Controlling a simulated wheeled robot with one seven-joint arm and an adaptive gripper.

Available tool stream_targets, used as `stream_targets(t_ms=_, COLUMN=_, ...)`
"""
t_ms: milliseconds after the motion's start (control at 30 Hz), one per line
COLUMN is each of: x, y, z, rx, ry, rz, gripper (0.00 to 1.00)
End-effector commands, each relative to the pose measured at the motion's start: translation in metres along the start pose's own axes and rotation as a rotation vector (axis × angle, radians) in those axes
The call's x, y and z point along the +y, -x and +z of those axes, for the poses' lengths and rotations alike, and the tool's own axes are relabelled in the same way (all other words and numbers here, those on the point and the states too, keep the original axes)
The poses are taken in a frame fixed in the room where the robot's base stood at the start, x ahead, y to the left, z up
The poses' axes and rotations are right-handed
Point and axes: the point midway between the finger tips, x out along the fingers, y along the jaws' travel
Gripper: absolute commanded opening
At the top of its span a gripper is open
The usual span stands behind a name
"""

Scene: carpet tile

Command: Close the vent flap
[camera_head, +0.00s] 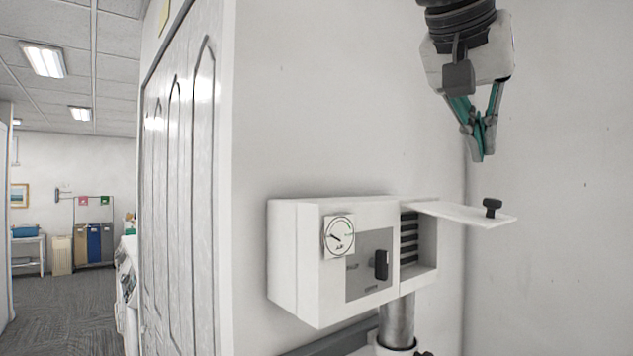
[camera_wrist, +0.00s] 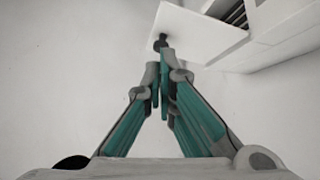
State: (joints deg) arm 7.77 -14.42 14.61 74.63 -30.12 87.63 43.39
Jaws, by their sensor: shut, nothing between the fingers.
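The vent flap (camera_head: 462,212) is a white panel hinged at the top of a white wall-mounted box (camera_head: 310,250). It stands out roughly level, with a black knob (camera_head: 491,206) near its outer edge. Dark slats (camera_head: 408,240) show in the opening below it. My gripper (camera_head: 479,155) is shut and empty, pointing down above the flap and apart from it. In the wrist view the flap (camera_wrist: 195,35) lies beyond the fingertips (camera_wrist: 160,85), with the knob (camera_wrist: 160,42) just past them in the picture.
The box front carries a round gauge (camera_head: 340,237) and a dark handle (camera_head: 381,264) on a grey plate. A metal pipe (camera_head: 397,322) runs below the box. A panelled door (camera_head: 185,170) stands to the left. The space right of the flap is clear up to the wall.

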Motion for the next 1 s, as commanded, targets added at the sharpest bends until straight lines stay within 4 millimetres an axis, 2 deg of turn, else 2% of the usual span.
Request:
stream_targets(t_ms=33, x=-0.001, y=0.005, z=-0.015, rx=0.017, ry=-0.056, rz=0.011, gripper=0.00)
stream_targets(t_ms=100, x=0.001, y=0.013, z=-0.030, rx=0.037, ry=-0.129, rz=0.027, gripper=0.00)
stream_targets(t_ms=200, x=0.006, y=0.021, z=-0.044, rx=0.055, ry=-0.212, rz=0.043, gripper=0.00)
stream_targets(t_ms=433, x=0.010, y=0.022, z=-0.054, rx=0.069, ry=-0.279, rz=0.055, gripper=0.00)
stream_targets(t_ms=567, x=0.011, y=0.007, z=-0.055, rx=0.069, ry=-0.278, rz=0.057, gripper=0.00)
stream_targets(t_ms=1000, x=0.017, y=-0.077, z=-0.059, rx=0.067, ry=-0.275, rz=0.055, gripper=0.00)
